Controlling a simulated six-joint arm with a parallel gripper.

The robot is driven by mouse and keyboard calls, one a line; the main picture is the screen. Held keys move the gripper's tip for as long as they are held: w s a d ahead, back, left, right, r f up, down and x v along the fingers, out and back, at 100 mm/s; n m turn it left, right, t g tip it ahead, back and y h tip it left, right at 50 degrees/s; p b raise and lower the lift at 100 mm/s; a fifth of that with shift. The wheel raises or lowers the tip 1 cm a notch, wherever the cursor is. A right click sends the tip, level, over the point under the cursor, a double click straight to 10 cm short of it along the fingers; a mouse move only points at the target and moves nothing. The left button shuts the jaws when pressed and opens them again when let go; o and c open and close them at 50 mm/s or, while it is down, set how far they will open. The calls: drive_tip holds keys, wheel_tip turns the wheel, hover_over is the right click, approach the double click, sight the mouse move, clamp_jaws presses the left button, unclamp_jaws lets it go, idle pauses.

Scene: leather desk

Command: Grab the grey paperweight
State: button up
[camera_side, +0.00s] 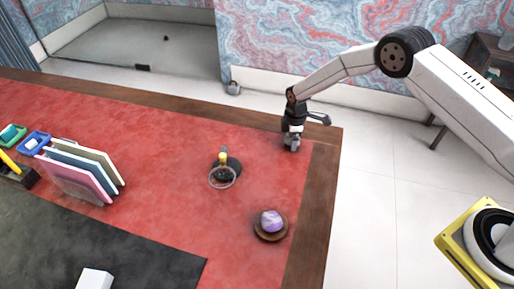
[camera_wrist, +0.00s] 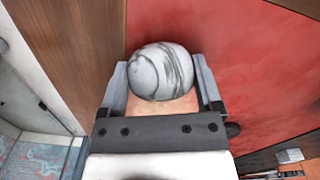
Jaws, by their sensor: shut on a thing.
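The grey paperweight (camera_wrist: 160,74) is a rounded, marbled stone with darker veins. In the wrist view it sits between the two fingers of my gripper (camera_wrist: 163,84), which are shut on it. In the side view my gripper (camera_side: 292,138) is at the far right corner of the red desk top, with the paperweight (camera_side: 292,145) low between the fingers and mostly hidden. I cannot tell whether the paperweight touches the desk or is just above it.
A purple stone (camera_side: 271,221) sits on a round brown dish (camera_side: 270,236) near the right edge. A magnifier-like ring (camera_side: 222,178) on a dark base lies mid-desk. Upright folders (camera_side: 80,175) stand at left. The wooden desk edge (camera_side: 322,165) is close to my gripper.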

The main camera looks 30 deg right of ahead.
drive_tip(key=shift+w+r, duration=0.1)
drive_tip(key=shift+r, duration=0.65)
drive_tip(key=s+d+r, duration=0.1)
drive_tip(key=s+r, duration=1)
drive_tip(key=s, duration=0.3)
drive_tip(key=shift+r, duration=0.2)
